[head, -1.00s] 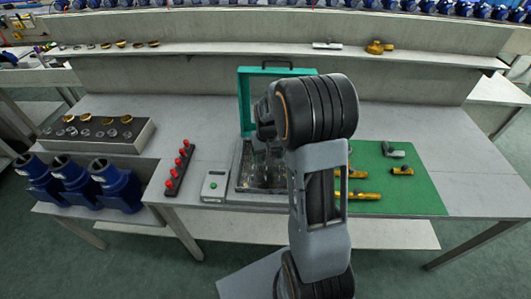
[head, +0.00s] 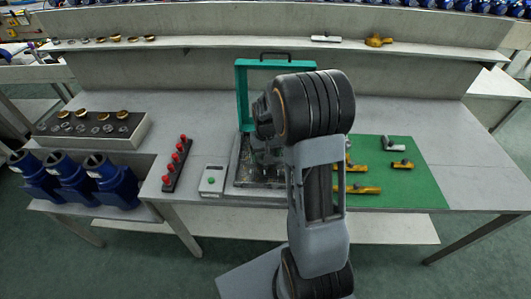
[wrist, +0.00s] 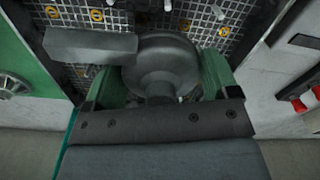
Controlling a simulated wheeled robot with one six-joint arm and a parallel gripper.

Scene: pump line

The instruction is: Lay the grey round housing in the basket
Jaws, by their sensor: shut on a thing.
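The grey round housing (wrist: 166,66) is between the two green fingers of my gripper (wrist: 165,78) in the wrist view, and the gripper is shut on it. A flat grey bar (wrist: 90,45) sticks out to its left; I cannot tell whether it is part of the housing. Beneath is the dark mesh floor of the basket (wrist: 205,22), with several small yellow round marks or parts. In the head view the basket (head: 243,172) stands in front of an upright teal frame (head: 242,95). My arm hides much of the basket and the housing there. The height above the mesh is unclear.
A white box with a green button (head: 213,180) and a red-knobbed rack (head: 177,163) stand left of the basket. A green mat (head: 412,185) with brass-coloured fittings and a grey one lies to the right. Blue pump bodies (head: 75,180) are at the far left.

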